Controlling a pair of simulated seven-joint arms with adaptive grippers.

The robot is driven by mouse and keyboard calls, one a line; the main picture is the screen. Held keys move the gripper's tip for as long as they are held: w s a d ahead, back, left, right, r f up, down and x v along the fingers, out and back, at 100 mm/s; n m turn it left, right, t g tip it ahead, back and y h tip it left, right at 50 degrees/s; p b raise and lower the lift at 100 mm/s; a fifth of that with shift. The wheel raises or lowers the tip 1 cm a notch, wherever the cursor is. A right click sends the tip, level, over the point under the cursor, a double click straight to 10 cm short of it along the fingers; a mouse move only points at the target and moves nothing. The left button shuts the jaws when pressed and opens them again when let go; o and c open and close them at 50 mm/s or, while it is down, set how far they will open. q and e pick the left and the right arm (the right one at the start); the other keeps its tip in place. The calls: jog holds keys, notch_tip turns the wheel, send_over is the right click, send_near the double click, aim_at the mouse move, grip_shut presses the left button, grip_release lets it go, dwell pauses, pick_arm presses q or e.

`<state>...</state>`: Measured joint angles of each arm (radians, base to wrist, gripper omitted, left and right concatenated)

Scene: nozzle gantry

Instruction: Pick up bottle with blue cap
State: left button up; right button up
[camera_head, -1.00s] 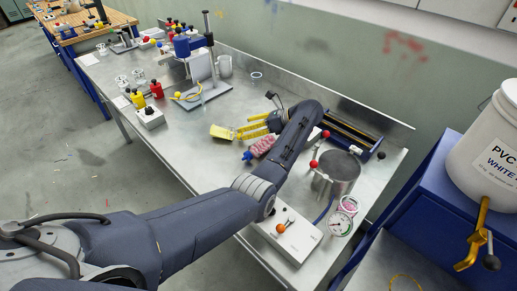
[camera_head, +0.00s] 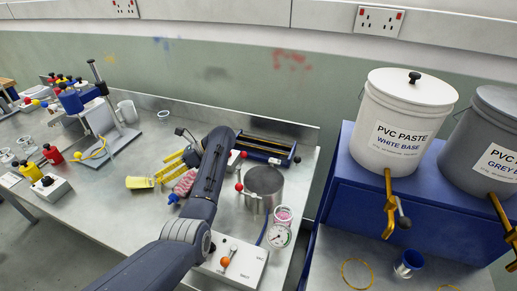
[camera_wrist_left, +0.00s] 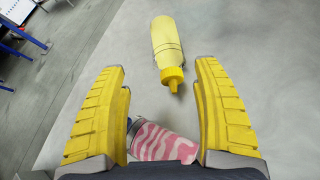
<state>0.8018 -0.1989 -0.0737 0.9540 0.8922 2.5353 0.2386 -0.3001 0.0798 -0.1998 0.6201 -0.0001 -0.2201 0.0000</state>
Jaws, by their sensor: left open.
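A pink-and-white striped bottle (camera_head: 185,183) lies on the metal bench, with a blue cap (camera_head: 173,198) at its near end. In the left wrist view the striped bottle (camera_wrist_left: 162,143) lies low between the finger bases, partly cut off by the gripper body; a bit of blue shows at its left end. My left gripper (camera_head: 162,172) is open, its yellow fingers above the bench beside the bottle. In the wrist view its fingertips (camera_wrist_left: 161,68) are wide apart with nothing held. A yellow bottle (camera_wrist_left: 166,40) with a yellow cap lies beyond them. My right gripper is not in view.
A metal pot (camera_head: 263,190), a gauge (camera_head: 278,236) and a control box (camera_head: 237,262) stand right of my left arm. A blue-framed rail device (camera_head: 265,150) is behind. Paste buckets (camera_head: 400,145) are on a blue stand.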

pick_arm(q)
jog(key=shift+o, duration=0.7)
jog(key=shift+r, duration=0.1)
